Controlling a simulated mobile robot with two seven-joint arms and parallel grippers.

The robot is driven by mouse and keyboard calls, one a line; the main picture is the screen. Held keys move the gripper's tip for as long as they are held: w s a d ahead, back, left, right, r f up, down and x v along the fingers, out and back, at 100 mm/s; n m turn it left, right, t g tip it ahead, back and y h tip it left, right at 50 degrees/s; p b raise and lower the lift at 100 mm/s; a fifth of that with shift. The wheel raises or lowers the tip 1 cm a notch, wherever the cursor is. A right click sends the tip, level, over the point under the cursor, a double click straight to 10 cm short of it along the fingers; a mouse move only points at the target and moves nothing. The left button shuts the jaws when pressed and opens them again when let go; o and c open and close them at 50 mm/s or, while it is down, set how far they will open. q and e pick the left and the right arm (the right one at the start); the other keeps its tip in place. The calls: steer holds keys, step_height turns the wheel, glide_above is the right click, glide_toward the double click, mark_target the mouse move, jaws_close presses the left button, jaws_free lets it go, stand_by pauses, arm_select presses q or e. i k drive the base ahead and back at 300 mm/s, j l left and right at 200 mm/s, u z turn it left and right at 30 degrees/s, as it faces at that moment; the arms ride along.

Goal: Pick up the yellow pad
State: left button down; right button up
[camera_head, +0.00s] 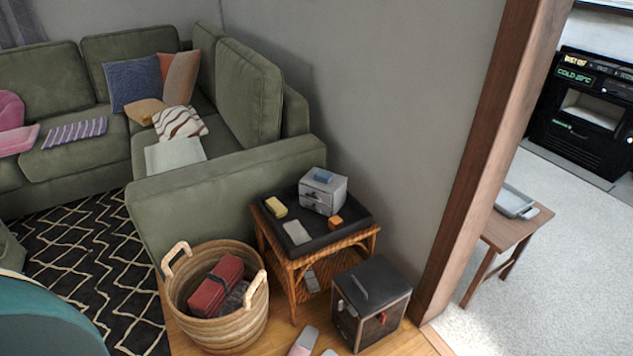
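A small yellow pad (276,207) lies at the left side of a black tray (345,234) on a wicker side table (288,268). It lies apart from the small grey drawer box (322,191) to its right. A grey flat piece (297,232) lies in front of it on the tray, and an orange block (336,223) sits further right. A larger mustard-yellow cushion (145,110) lies on the green sectional (66,161). Neither of my grippers shows in this view.
A woven basket (219,328) with a red case (215,286) stands left of the side table. A black box (371,299) stands to its right, beside a wooden door frame (478,150). Pinkish items (304,341) lie on the floor in front.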

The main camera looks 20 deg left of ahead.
mark_target(276, 207)
steer(key=u, duration=1.1)
steer(key=i+j+u, duration=0.2)
steer(key=j, duration=0.2)
steer(key=i+j+u, duration=0.25)
steer(key=j, duration=0.15)
steer(key=i+j, duration=0.15)
steer(key=i, duration=0.4)
steer(key=i+j, duration=0.1)
steer(key=i, duration=0.5)
